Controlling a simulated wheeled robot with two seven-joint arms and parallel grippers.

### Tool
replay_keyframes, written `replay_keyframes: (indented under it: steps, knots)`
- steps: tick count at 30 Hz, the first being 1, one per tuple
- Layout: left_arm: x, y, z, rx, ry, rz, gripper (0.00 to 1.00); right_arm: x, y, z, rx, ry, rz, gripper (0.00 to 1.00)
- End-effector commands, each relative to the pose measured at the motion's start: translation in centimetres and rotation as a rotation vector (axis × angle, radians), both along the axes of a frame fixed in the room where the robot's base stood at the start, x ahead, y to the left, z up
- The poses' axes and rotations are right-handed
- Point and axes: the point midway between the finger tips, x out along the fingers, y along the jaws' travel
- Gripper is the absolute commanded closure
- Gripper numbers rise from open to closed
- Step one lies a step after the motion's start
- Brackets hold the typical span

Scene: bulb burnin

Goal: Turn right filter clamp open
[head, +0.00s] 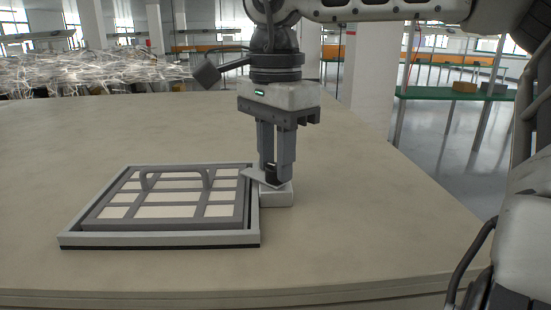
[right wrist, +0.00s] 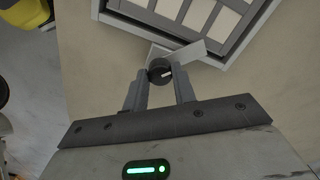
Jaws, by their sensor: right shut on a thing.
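The filter (head: 172,211) is a grey grid with pale panels and an arched handle (head: 175,172), set in a grey frame (head: 150,240) on the table. The right filter clamp (head: 256,178) is a flat grey plate with a dark knob (right wrist: 159,70), on a light block (head: 277,196) at the frame's right side. Its plate (right wrist: 186,53) reaches over the frame's edge at a slant. My right gripper (head: 276,172) points down and is shut on the knob, with one finger on each side. My left gripper is not in view.
The table (head: 350,230) is clear to the right and in front of the frame. Clear tangled material (head: 90,70) lies behind the table at the left. Benches with green tops (head: 440,93) stand in the background.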

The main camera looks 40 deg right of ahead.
Motion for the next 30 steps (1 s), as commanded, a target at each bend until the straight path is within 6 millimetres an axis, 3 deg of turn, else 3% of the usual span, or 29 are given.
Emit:
replay_keyframes:
  steps: [18,30]
  knots:
    - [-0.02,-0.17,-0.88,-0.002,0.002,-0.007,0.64,0.06,-0.05,0.04,-0.003,-0.004,-0.568,0.96]
    - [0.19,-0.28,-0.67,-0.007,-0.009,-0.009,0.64,0.08,-0.05,0.11,-0.002,-0.004,-0.793,0.96]
